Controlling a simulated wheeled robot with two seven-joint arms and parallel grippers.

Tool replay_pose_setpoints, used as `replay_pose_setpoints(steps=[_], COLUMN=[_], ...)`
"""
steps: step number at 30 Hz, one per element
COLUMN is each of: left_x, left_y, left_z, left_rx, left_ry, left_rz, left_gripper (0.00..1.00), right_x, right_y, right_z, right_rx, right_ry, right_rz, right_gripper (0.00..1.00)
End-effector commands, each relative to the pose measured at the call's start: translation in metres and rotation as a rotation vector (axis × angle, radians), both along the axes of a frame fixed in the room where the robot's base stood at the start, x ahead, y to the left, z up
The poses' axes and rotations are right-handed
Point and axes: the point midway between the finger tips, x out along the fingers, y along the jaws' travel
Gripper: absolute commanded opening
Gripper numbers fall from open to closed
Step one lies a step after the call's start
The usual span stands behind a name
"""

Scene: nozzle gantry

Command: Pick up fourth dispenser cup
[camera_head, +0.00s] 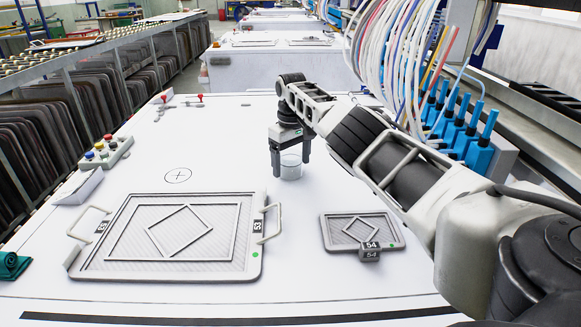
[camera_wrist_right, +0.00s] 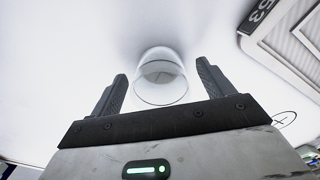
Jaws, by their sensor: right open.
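A clear dispenser cup (camera_head: 290,167) stands upright on the white table, right of the table's middle. My right gripper (camera_head: 290,157) reaches down over it from the right, with its fingers around the cup's upper part in the head view. In the right wrist view the cup (camera_wrist_right: 160,76) lies ahead, between the two fingers of the open gripper (camera_wrist_right: 162,85). Gaps show on both sides of the cup, so the fingers look apart from it. My left gripper is not in view.
A large tray marked 53 (camera_head: 255,262) lies at the front left. A small tray marked 54 (camera_head: 328,232) lies front right. Blue nozzles with hoses (camera_head: 478,145) hang at the right. A button box (camera_head: 106,153) sits at the left edge. The table behind the cup is mostly clear.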

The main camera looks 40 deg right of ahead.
Motion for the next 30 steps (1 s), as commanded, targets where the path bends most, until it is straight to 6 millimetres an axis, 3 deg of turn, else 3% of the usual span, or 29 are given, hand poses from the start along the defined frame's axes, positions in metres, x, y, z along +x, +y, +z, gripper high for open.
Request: replay_pose_setpoints(steps=[3,10,15,24,30], left_x=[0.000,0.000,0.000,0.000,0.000], left_y=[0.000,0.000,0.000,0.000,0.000], left_z=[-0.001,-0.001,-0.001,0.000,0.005], left_rx=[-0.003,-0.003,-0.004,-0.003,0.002], left_ry=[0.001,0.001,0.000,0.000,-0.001], left_rz=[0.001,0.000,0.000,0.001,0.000], left_gripper=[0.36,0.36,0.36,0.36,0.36], right_x=[0.000,0.000,0.000,0.000,0.001], right_y=[0.000,0.000,0.000,0.000,0.000], right_z=[-0.009,-0.010,-0.010,-0.007,0.021], right_rx=[-0.001,-0.001,-0.001,-0.001,-0.001], right_ry=[0.000,-0.001,-0.001,-0.002,-0.006], right_rz=[0.001,0.001,0.001,0.001,0.001], right_gripper=[0.80,0.78,0.33,0.33,0.33])
